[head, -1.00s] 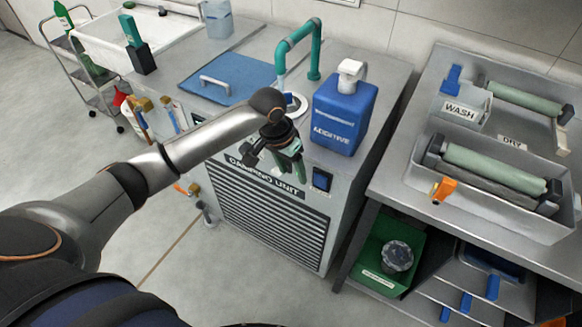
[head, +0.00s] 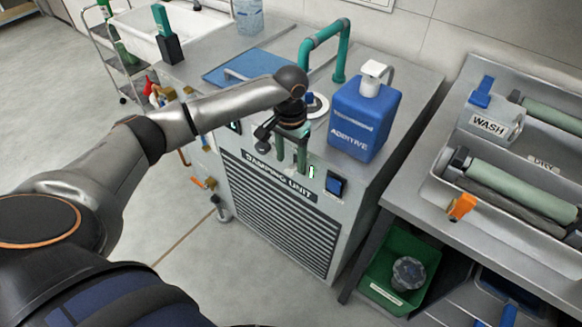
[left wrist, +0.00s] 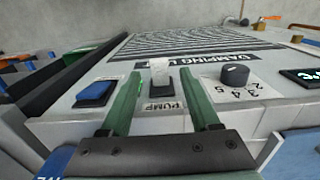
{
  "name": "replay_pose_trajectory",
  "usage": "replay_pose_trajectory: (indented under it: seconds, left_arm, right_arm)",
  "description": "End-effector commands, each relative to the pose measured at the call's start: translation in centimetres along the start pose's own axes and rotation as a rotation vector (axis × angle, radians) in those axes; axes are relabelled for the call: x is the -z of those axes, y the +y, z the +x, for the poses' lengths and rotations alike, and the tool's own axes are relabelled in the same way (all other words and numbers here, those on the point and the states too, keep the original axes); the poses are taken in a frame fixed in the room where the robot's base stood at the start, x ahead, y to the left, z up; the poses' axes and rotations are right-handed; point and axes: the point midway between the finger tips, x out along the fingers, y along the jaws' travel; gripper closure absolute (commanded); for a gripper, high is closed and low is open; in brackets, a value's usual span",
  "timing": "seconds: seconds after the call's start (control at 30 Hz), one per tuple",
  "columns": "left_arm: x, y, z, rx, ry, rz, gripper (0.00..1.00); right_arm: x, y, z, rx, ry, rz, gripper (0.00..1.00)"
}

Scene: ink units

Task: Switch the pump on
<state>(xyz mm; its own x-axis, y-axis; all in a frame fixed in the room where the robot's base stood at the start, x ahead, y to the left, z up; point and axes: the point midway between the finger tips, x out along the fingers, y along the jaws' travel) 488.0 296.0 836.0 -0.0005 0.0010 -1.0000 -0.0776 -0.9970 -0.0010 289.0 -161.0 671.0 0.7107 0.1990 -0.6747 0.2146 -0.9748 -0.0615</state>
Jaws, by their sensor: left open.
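The damping unit (head: 280,180) is a grey cabinet with a control panel above its louvred front. A green glow (left wrist: 143,83) shows beside the left finger. My right gripper is not in view.
A blue rocker (left wrist: 95,92) and a black numbered dial (left wrist: 235,75) flank the pump switch. A blue additive bottle (head: 364,120) and a green pipe (head: 322,40) stand on the unit's top. A steel bench (head: 410,190) is at the right.

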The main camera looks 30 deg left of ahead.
Motion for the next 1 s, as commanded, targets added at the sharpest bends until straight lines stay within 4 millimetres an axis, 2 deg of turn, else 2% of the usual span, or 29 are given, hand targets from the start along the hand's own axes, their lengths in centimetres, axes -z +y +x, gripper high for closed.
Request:
replay_pose_trajectory:
  seconds: [0.03, 0.2, 0.57, 1.0]
  left_arm:
    - [-0.1, 0.0, 1.0, 0.0, -0.003, -0.001, 0.38]
    - [0.0, 0.0, 2.8, 0.0, 0.0, 0.0, 0.38]
    - [0.0, 0.0, 3.3, 0.0, 0.001, 0.001, 0.38]
    - [0.0, 0.0, 3.3, 0.0, 0.001, 0.001, 0.85]
  right_arm:
    - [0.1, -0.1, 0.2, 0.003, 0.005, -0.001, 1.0]
    - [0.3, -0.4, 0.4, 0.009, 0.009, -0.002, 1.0]
    - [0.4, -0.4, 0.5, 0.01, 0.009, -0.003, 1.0]
    - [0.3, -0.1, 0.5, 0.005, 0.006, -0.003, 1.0]
